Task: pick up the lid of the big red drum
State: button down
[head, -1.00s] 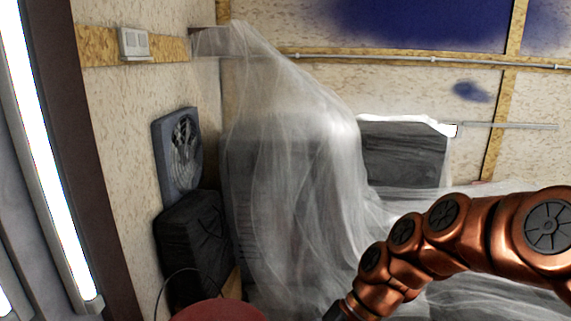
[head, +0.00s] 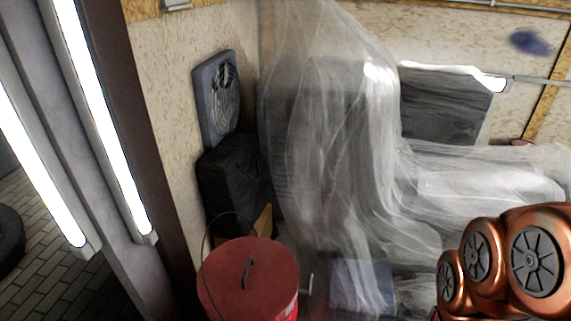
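The big red drum (head: 285,311) stands at the bottom of the head view, left of centre. Its round red lid (head: 228,278) lies on top, with a small dark handle (head: 248,272) near the middle. A thin wire bail rises at the drum's left side. The drum's lower part is cut off by the picture's edge. My copper-coloured arm shows at the lower right, apart from the drum. My gripper is outside the picture.
Translucent sheeting (head: 345,170) drapes over large items behind and right of the drum. A black bag-like object (head: 235,185) and a grey fan unit (head: 215,100) stand by the wall behind it. A doorway post with bright light tubes (head: 105,120) is at left.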

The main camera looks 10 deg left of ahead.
aim_at(250, 278)
jog(key=z, duration=1.7)
jog(key=i, duration=0.7)
jog(key=u, duration=4.15)
